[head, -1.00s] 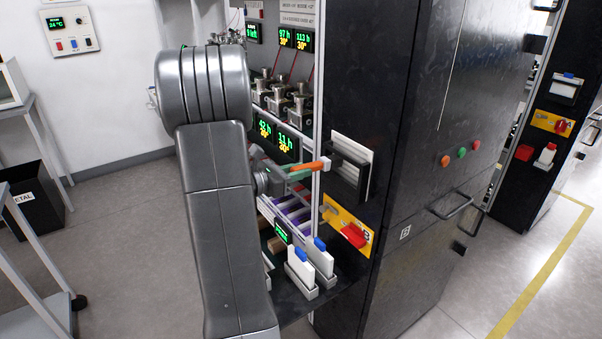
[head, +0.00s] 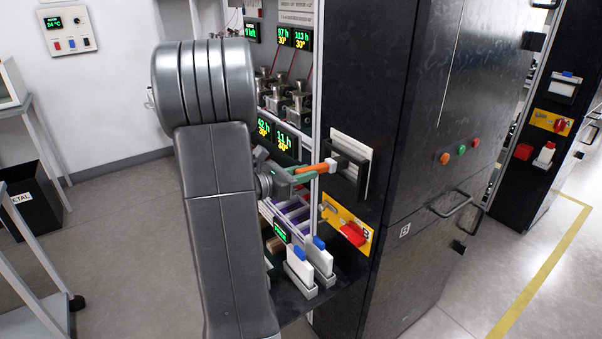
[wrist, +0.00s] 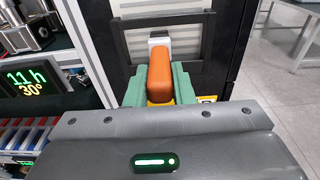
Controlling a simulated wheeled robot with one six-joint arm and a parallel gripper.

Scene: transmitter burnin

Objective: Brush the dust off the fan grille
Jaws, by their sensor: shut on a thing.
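My gripper (head: 304,170), with green fingers, is shut on the orange handle of a brush (head: 318,166). The brush points right, with its pale head at the fan grille on the side of the black cabinet. The fan grille (head: 352,172) has a black frame, with a pale panel showing behind it. In the wrist view the orange handle (wrist: 160,75) stands between the green fingers (wrist: 158,90), and the pale head overlaps the framed grille (wrist: 190,40). I cannot tell whether the bristles touch it, and dust is too small to make out.
Below the grille is a yellow plate with a red switch (head: 352,233). White cards with blue tabs (head: 300,268) stand in holders on a dark shelf under my gripper. A rack with green displays (head: 287,141) is close to the left. The floor (head: 450,310) at the right is clear.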

